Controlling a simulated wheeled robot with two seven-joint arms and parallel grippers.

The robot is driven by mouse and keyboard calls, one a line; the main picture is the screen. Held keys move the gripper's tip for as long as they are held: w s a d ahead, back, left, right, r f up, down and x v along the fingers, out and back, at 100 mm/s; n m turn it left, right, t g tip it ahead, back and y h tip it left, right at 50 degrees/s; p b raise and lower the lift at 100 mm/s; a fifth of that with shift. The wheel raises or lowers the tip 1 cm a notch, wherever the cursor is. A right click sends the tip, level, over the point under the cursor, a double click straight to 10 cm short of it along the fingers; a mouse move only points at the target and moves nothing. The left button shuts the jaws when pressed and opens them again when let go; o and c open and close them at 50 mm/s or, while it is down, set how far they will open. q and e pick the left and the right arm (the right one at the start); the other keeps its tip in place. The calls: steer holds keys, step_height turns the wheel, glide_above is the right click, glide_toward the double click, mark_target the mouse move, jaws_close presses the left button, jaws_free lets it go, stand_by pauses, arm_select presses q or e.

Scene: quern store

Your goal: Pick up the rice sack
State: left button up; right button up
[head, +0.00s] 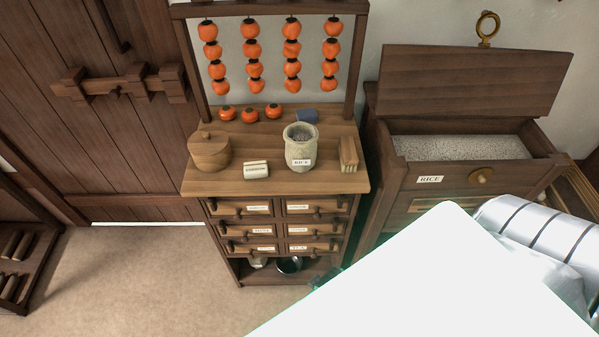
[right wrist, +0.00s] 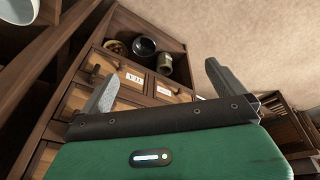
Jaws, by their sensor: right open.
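The rice sack (head: 301,151) looks like a small grey-beige open-topped sack full of grain, with a label on its front. It stands upright on top of the small drawer cabinet (head: 225,183), right of centre in the head view. My right gripper (right wrist: 160,86) is open and empty in the right wrist view, its two fingers apart in front of the cabinet's labelled drawers and low open shelf. In the head view my white right arm mostly hides it, low and to the right of the sack. The sack does not show in the right wrist view. My left gripper is out of view.
A wooden lidded pot (head: 209,152), a labelled white block (head: 256,170) and a brush (head: 348,154) share the cabinet top. Orange fruits (head: 292,50) hang in strings above. An open chest (head: 472,170) labelled rice stands right. Floor (head: 150,270) is clear at left.

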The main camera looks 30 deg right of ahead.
steer(key=w+d+r+n+t+h, duration=0.1)
steer(key=w+d+r, duration=0.1)
steer(key=r, duration=0.5)
steer(key=w+d+r+n+t+h, duration=0.1)
steer(key=w+d+r+n+h, duration=0.1)
steer(key=r, duration=0.5)
steer(key=n+t+h, duration=0.2)
steer(key=n+t, duration=1)
steer(key=n, duration=1.5)
glide_toward(304, 162)
steer(key=w, duration=0.2)
steer(key=p+x, duration=0.1)
steer(key=x, duration=0.2)
steer(key=p+x, duration=0.1)
steer(key=x, duration=0.3)
steer(key=shift+w+d+f+p, duration=0.2)
steer(key=shift+d+f+p, duration=0.1)
steer(key=shift+p, duration=0.1)
steer(key=shift+w+d+r, duration=0.15)
steer(key=shift+w+d, duration=0.05)
steer(key=shift+w, duration=0.25)
steer(key=p+x, duration=0.1)
steer(key=x, duration=0.2)
steer(key=shift+w+d, duration=0.2)
steer(key=shift+d, duration=0.05)
steer(key=shift+w+d, duration=0.15)
steer(key=shift+w, duration=0.3)
steer(key=c, duration=1)
